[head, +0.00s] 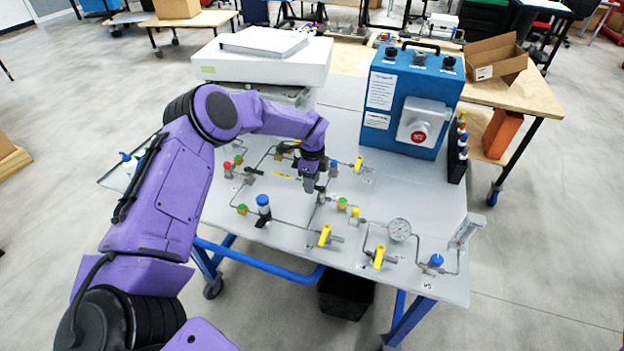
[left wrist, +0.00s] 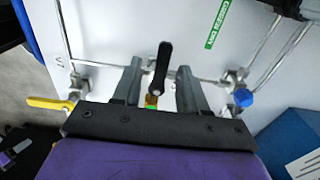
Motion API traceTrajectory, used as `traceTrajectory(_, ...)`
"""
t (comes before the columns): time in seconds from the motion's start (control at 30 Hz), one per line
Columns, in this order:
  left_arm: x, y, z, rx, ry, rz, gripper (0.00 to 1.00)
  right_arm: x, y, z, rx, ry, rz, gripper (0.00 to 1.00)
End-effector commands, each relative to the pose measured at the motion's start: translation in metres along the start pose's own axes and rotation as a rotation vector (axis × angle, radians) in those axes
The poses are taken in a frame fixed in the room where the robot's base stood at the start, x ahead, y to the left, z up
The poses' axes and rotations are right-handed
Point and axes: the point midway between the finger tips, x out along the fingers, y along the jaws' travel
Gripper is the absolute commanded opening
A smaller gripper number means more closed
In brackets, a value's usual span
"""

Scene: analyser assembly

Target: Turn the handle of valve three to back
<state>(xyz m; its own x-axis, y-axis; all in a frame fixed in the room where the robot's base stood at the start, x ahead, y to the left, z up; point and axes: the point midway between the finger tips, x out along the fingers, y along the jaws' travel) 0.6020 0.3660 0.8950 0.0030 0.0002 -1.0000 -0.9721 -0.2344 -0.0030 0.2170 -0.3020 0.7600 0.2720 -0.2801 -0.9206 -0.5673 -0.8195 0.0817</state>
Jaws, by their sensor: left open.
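My left gripper (head: 313,184) is over the middle of the grey panel (head: 230,212), pointing down among the pipes. In the left wrist view, my left gripper (left wrist: 159,72) is open. A black valve handle (left wrist: 163,58) stands between its two fingers, with a gap visible on each side. My right gripper is not in view.
Yellow-handled valves (head: 325,235) and a round gauge (head: 399,230) sit on the panel's front part. A blue-topped fitting (head: 263,205) stands left of the gripper. A blue box with a red button (head: 410,105) and a white instrument (head: 262,58) stand behind.

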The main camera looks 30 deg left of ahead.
Motion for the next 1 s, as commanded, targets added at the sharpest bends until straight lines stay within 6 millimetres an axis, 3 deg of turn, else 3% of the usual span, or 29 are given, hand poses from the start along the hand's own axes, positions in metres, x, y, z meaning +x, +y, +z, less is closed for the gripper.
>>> traceTrajectory(0.03, 0.0, 0.0, 0.0, 0.0, 0.0, 0.0, 0.43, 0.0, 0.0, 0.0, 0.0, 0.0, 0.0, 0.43)
traceTrajectory(0.07, 0.0, 0.0, 0.0, 0.0, 0.0, 0.0, 0.36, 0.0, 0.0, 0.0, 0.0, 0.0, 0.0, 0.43)
traceTrajectory(0.17, 0.0, 0.0, 0.0, 0.0, 0.0, 0.0, 0.04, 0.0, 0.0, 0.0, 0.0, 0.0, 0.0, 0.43)
traceTrajectory(0.2, 0.0, 0.0, 0.0, 0.0, 0.0, 0.0, 0.0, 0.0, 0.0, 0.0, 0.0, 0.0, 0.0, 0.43)
traceTrajectory(0.57, 0.002, -0.001, 0.0, 0.037, 0.0, 0.0, 0.0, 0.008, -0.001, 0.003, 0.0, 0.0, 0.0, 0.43)
traceTrajectory(1.0, 0.006, -0.011, -0.002, 0.353, 0.001, -0.001, 0.0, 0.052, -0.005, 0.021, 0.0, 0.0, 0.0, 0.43)
